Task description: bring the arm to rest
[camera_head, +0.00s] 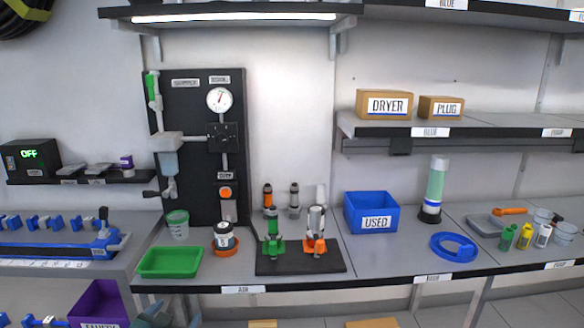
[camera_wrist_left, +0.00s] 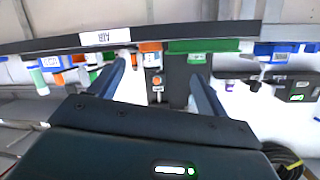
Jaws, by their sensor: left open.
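My left gripper (camera_head: 158,312) shows only in part at the bottom left of the head view, below the front edge of the bench. In the left wrist view its two fingers (camera_wrist_left: 158,75) stand apart with nothing between them. The bench edge with the AIR label (camera_wrist_left: 105,38) lies beyond the fingertips; the green tray (camera_wrist_left: 205,46) appears beyond the right finger. No object is held. My right gripper is in neither view.
The bench (camera_head: 385,245) carries a green tray (camera_head: 170,261), a black mat with two fixtures (camera_head: 335,265), a blue USED bin (camera_head: 371,213) and a blue ring (camera_head: 453,247). A purple bin (camera_head: 98,305) sits low at the left, near my gripper.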

